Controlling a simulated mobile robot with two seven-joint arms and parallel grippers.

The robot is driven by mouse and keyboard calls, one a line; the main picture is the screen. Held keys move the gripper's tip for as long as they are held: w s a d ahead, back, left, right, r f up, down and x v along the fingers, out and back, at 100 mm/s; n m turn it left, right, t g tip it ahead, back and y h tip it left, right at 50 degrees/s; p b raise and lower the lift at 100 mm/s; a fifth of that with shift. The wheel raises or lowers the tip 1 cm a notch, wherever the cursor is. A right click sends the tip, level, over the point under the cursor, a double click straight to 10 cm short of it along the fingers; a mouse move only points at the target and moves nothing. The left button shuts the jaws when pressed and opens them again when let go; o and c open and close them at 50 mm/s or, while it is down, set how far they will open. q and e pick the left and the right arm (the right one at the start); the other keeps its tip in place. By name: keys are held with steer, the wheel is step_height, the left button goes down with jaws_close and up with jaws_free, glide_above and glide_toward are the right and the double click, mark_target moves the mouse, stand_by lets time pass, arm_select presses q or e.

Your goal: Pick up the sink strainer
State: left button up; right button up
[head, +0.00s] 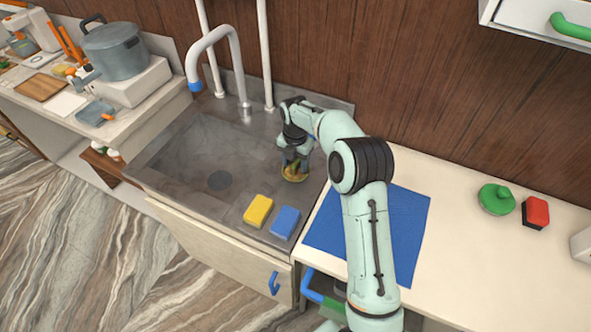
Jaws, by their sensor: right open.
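A small round yellowish thing (294,176), which may be the sink strainer, lies on the right part of the grey sink top (240,228). Its upper side is partly hidden by my right gripper (292,164). The right gripper points down right at this thing, with its fingers open. I cannot tell whether the fingers touch it or stand around it. A dark round drain (219,180) shows in the sink basin. My left gripper is not in view.
A yellow sponge (258,210) and a blue sponge (285,222) lie on the sink's front edge. The grey tap (217,40) rises behind. On the right counter are a blue cloth (408,220), a green round thing (497,199) and a red-and-black block (536,212).

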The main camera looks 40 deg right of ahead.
jaws_close()
